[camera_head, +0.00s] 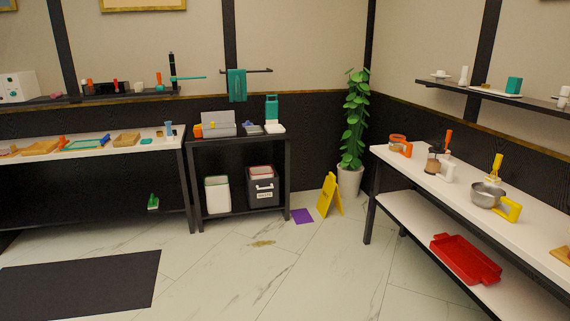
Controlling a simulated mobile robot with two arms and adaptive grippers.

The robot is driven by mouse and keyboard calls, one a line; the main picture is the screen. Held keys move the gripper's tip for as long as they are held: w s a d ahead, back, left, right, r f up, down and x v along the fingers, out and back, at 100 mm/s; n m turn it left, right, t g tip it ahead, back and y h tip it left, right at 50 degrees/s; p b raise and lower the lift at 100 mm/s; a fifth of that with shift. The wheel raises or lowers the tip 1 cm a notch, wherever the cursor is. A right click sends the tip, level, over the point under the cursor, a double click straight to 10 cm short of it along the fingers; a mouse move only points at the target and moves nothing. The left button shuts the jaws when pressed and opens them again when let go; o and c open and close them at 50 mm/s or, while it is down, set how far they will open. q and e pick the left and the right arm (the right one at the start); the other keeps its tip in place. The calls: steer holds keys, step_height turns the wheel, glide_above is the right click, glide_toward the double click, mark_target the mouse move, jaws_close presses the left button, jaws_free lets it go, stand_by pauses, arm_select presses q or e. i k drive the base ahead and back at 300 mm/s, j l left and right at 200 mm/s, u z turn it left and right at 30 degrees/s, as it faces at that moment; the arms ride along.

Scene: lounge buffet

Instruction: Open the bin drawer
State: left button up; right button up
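A dark bin (263,200) stands on the lower level of the small dark stand. Its front carries a pale handle and a white label whose text is too small to read surely. Something reddish shows at its top rim. The front looks flush with the stand, though I cannot tell for certain whether any drawer is pulled out. Neither of my grippers is in view.
The stand (288,165) holds a grey box (218,123) and a teal container (271,107). A yellow floor sign (329,195), a purple cloth (302,216), a brown spill (263,243) and a potted plant (349,180) are nearby. The floor in front is mostly open.

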mark_target(260, 192)
steer(key=i, duration=1.95)
steer(key=i+u, duration=0.2)
steer(key=i, duration=0.25)
steer(key=i+l+u, duration=0.2)
steer(key=i, duration=0.3)
steer(key=i+l+u, duration=0.2)
steer(key=i, duration=0.25)
steer(key=i+l+u, duration=0.2)
steer(key=i, duration=0.25)
steer(key=l, duration=0.1)
